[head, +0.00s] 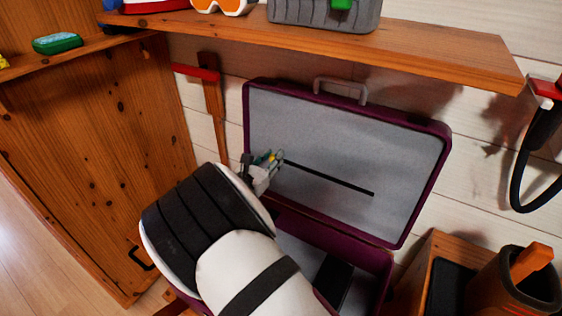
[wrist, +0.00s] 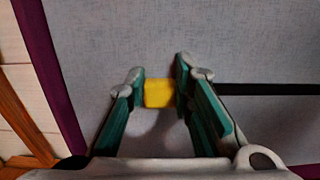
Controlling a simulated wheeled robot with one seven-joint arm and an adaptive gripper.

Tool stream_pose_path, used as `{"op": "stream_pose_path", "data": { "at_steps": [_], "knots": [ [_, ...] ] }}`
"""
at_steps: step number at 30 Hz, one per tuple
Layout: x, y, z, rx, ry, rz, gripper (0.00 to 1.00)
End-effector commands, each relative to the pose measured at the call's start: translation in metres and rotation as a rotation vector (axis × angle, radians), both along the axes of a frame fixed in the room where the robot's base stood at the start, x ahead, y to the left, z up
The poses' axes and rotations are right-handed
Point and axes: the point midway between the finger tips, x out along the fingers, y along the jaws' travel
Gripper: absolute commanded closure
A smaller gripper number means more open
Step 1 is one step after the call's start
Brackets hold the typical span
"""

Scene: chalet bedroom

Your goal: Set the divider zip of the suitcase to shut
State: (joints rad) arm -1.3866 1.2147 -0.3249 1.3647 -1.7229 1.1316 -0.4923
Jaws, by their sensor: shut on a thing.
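The open purple suitcase (head: 447,146) stands with its lid upright against the wall. A grey divider panel (head: 350,130) fills the lid. A dark zip track (head: 330,178) runs across the panel, sloping down to the right; it also shows in the wrist view (wrist: 270,89). My gripper (head: 270,160) is at the track's left end. In the wrist view my gripper (wrist: 160,85) is shut on a yellow zip pull (wrist: 158,93), which sits between the fingertips in front of the panel. My arm hides part of the suitcase's lower half.
A wooden shelf (head: 440,48) overhangs the lid. A wooden cabinet (head: 90,150) stands at left. A wooden box (head: 425,262) and a brown container (head: 500,285) are at lower right. A red-headed wooden tool (head: 214,105) leans on the wall left of the suitcase.

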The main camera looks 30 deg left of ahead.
Motion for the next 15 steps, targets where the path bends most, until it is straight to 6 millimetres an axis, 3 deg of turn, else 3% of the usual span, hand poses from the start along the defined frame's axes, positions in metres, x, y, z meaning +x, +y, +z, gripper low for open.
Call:
{"op": "stream_pose_path", "data": {
  "at_steps": [10,11,12,13,15],
  "knots": [
    [-0.0015,0.0041,0.0001,0.003,0.002,0.009,1.0],
    [-0.0015,0.0042,0.0001,0.003,0.002,0.009,0.72],
    [-0.0016,0.0044,0.0001,0.003,0.002,0.009,0.63],
    [-0.0017,0.0043,0.0001,0.003,0.002,0.009,0.57],
    [-0.0015,0.0038,0.0002,0.003,0.001,0.008,0.57]
  ]
}}
